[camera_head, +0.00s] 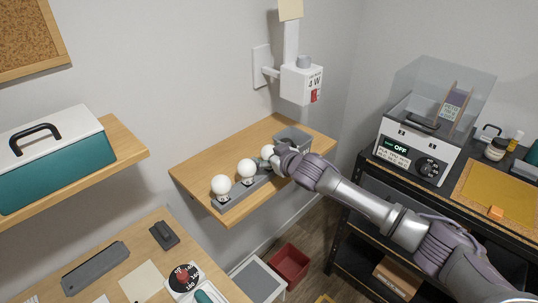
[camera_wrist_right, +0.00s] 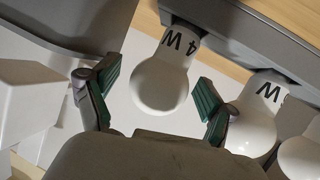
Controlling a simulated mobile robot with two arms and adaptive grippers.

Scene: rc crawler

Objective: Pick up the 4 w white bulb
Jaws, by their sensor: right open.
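Three round white bulbs stand in a row in a grey holder (camera_head: 228,204) on a wooden wall shelf. My right gripper (camera_head: 276,160) is at the far right bulb (camera_head: 266,151) and partly hides it. In the right wrist view, a white bulb marked 4 W (camera_wrist_right: 160,84) lies between the open green-padded fingers of my right gripper (camera_wrist_right: 160,92). A visible gap separates each pad from the bulb. Its base sits in the grey holder (camera_wrist_right: 240,40). My left gripper is not in view.
The other bulbs (camera_head: 247,168) (camera_head: 221,186) stand close by; one shows a partly hidden W label (camera_wrist_right: 255,112). A grey open box (camera_head: 293,137) is behind the gripper.

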